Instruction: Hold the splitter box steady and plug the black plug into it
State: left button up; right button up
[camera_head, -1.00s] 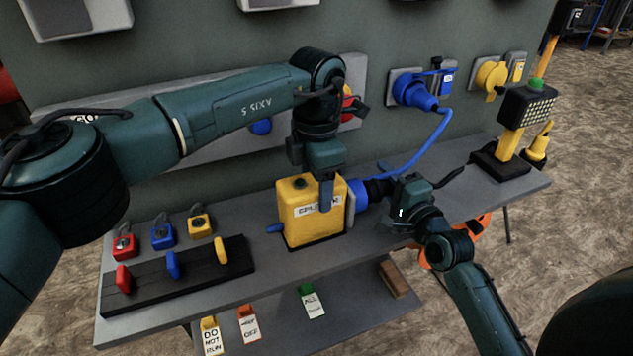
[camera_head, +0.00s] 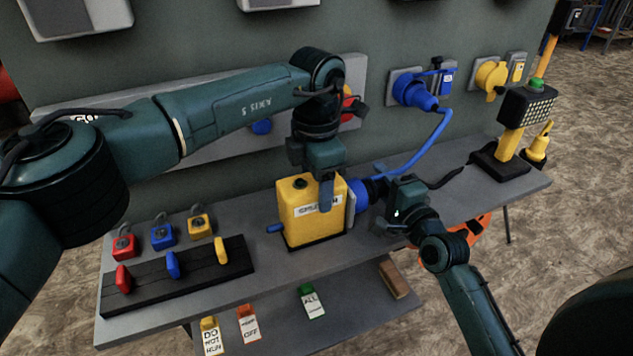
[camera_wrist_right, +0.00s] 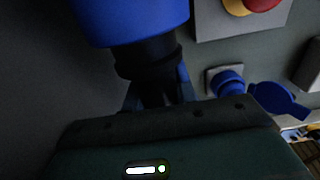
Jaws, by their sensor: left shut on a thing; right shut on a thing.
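The yellow splitter box (camera_head: 298,224) stands upright on the grey bench, with a blue socket (camera_head: 358,194) on its right side. My left gripper (camera_head: 326,196) reaches down from above and is shut on the box, a finger over its front label. My right gripper (camera_head: 382,196) is shut on the black plug (camera_head: 374,186) just right of the socket. In the right wrist view the black plug (camera_wrist_right: 150,62) meets the blue socket (camera_wrist_right: 130,15) with no clear gap. How deep it sits is hidden.
A blue plug with a blue cable (camera_head: 414,92) is at the wall. A lamp on a yellow post (camera_head: 510,140) stands on the bench's right. Several padlocks (camera_head: 163,236) and a black rack (camera_head: 180,276) lie at the left. Tags hang on the lower shelf's front.

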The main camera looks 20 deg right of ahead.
jog(key=shift+a, duration=0.6)
jog(key=o, duration=1.1)
jog(key=shift+d, duration=0.1)
jog(key=shift+w+d, duration=0.15)
jog(key=shift+d, duration=2.05)
jog(key=shift+w+d, duration=0.15)
jog(key=shift+d, duration=2.05)
pick_arm(q)
jog(key=o, duration=1.5)
jog(key=shift+r, duration=0.1)
